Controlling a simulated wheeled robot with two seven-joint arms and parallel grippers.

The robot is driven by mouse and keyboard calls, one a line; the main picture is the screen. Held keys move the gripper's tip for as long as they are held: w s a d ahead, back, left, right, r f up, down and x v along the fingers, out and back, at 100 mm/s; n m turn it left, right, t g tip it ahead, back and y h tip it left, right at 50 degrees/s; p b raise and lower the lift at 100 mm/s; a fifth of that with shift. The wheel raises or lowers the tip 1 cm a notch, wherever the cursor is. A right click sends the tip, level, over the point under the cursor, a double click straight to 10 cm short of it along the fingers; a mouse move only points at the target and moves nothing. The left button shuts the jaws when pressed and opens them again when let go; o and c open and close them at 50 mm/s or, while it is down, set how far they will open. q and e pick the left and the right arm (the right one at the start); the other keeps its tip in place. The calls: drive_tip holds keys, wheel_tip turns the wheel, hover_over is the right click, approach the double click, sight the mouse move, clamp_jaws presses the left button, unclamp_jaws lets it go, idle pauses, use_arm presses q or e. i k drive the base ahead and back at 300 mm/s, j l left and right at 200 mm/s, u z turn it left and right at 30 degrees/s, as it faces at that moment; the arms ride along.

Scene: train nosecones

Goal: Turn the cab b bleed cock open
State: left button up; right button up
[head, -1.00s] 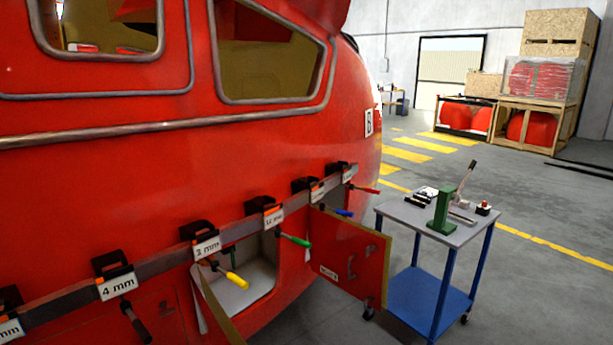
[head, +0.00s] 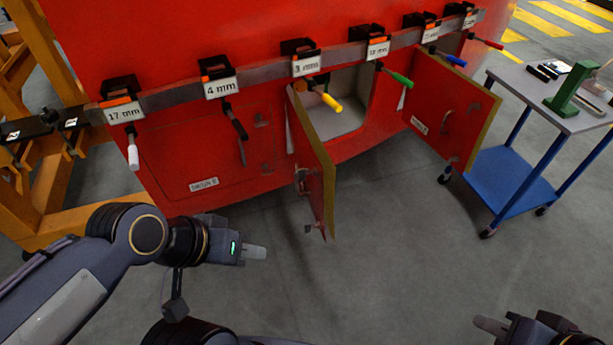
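The red nosecone (head: 200,45) fills the upper part of the head view. An open compartment (head: 342,115) in its lower side has a pale interior, with a left door (head: 318,175) and a right door (head: 445,115) both swung outward. I cannot make out a bleed cock; part of the interior is hidden behind the left door. My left gripper (head: 258,252) is in front of and below the left door, apart from it, seen side-on. My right gripper (head: 490,326) is at the bottom right edge, partly cut off. Neither visibly holds anything.
A rail (head: 275,76) with several labelled clamps and coloured handles runs above the compartment. A closed labelled hatch (head: 205,160) is left of it. A blue trolley (head: 512,178) with tools stands right. A yellow-orange frame (head: 45,180) stands left. The floor between is clear.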

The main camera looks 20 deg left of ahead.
sight(324, 79)
drive_tip(key=i+u, duration=0.15)
drive_tip(key=i, duration=0.15)
drive_tip(key=i+l+u, duration=0.55)
drive_tip(key=l, duration=0.15)
drive_tip(key=i+l+u, duration=0.2)
drive_tip(key=l+u, duration=0.2)
drive_tip(key=l, duration=0.2)
drive_tip(key=i+l+u, duration=0.2)
drive_tip(key=l, duration=0.2)
drive_tip(key=k+l+u, duration=0.55)
drive_tip(key=k, duration=0.15)
drive_tip(key=j, duration=0.1)
